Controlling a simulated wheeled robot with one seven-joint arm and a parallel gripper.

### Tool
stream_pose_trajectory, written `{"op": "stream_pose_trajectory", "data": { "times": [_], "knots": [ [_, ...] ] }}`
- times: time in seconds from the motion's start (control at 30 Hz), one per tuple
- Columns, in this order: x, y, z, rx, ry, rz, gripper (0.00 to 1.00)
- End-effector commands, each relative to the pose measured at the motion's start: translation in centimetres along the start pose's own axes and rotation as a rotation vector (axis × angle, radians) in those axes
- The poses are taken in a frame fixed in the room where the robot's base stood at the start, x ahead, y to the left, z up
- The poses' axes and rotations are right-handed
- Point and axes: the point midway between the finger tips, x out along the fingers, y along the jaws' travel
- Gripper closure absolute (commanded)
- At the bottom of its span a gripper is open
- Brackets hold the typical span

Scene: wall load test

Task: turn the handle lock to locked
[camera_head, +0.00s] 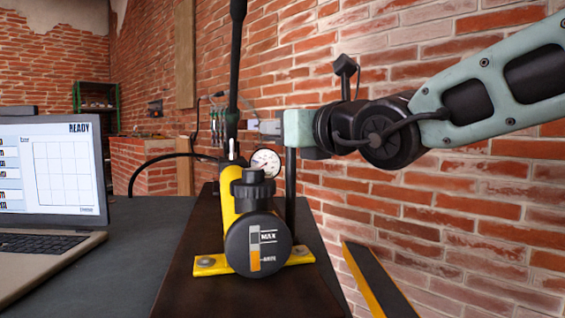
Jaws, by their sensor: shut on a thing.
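A yellow hand pump (228,199) with a black round end cap stands on a dark board. Its black handle (236,85) rises upright at the back. A handle lock cannot be made out clearly; its setting does not show. My gripper (259,126) reaches in from the right, at the height of the handle's thick lower part. Its fingers are shut at the handle's right side. The contact is small and partly hidden, so the exact grip point is unclear.
A pressure gauge (265,162) sits just below my gripper. A laptop (45,185) showing READY stands on the dark table (130,240) at left. A brick wall (470,215) closes off the right. A yellow-edged black bar (380,280) lies at lower right.

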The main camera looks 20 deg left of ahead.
Motion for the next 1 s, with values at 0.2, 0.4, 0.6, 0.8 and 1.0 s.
{"op": "stream_pose_trajectory", "data": {
  "times": [0.2, 0.4, 0.6, 0.8, 1.0],
  "knots": [
    [-0.01, 0.23, -0.79, -0.002, -0.007, -0.048, 0.92],
    [-0.02, 0.24, -0.68, -0.003, -0.006, -0.094, 0.92],
    [-0.04, -0.04, -0.57, -0.004, -0.005, -0.144, 0.92],
    [-0.08, -0.43, -0.41, -0.002, -0.004, -0.197, 0.92],
    [-0.07, -0.46, -0.29, -0.001, -0.003, -0.245, 0.92]
  ]
}}
